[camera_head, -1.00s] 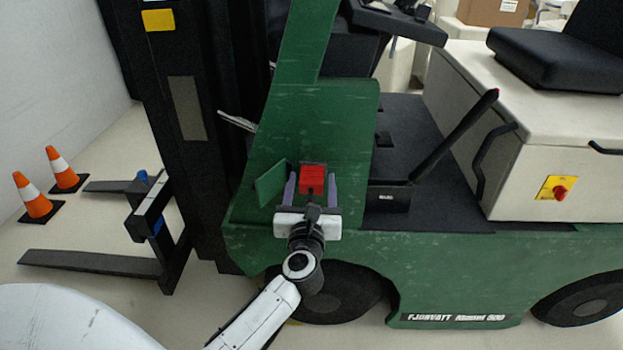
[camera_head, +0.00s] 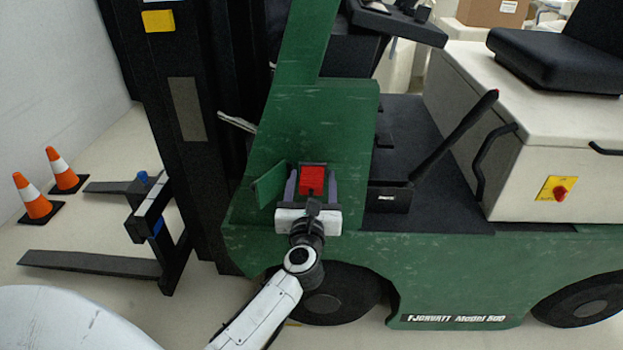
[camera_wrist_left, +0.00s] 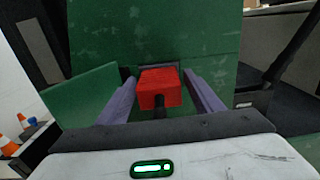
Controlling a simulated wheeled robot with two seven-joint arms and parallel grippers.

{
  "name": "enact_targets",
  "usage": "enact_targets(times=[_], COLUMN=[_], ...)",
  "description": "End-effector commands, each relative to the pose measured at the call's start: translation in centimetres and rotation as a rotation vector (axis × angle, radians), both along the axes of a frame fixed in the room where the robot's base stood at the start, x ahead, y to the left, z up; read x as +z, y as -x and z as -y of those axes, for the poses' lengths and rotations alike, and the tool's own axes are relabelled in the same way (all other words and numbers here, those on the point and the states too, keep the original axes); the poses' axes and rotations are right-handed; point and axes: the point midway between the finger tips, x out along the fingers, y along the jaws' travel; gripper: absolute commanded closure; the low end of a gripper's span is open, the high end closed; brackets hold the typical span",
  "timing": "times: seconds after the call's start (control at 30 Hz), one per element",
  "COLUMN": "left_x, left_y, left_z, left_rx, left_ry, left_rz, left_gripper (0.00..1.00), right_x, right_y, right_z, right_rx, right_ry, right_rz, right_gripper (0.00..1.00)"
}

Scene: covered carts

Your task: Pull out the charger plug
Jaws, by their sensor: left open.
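The charger plug (camera_head: 312,180) is a red block against the green side panel of the forklift. In the left wrist view the red plug (camera_wrist_left: 160,88) sits in front of a dark socket, with a short black stub at its near end. My left gripper (camera_head: 311,188) is open, with one purple finger on each side of the plug. In the wrist view, gaps show between the plug and both fingers of the gripper (camera_wrist_left: 159,95). My right gripper is not in view.
An open green flap (camera_head: 269,184) stands just left of the plug. The forklift's black mast (camera_head: 185,110) and forks (camera_head: 90,264) are to the left, with two orange cones (camera_head: 37,198) beyond. A yellow-plated red switch (camera_head: 557,189) is at the right.

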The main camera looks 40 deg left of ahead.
Motion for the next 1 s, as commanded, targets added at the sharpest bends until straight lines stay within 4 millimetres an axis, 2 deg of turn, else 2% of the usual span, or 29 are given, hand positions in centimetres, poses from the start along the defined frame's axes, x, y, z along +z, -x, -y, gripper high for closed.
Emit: enact_targets(times=[0.5,0.83,1.0], left_x=[-0.02,-0.01,0.12], left_y=[0.02,0.02,0.21], left_z=[-0.08,-0.07,0.08], left_rx=[0.0,0.0,0.0], left_ry=[0.0,0.0,-0.001], left_rz=[0.0,0.0,0.002], left_gripper=[0.4,0.94,0.94], right_x=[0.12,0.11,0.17], right_y=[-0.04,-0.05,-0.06], right_z=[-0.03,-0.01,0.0], right_rx=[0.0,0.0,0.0], right_ry=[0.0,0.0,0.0], right_rz=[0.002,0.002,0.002], right_gripper=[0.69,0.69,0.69])
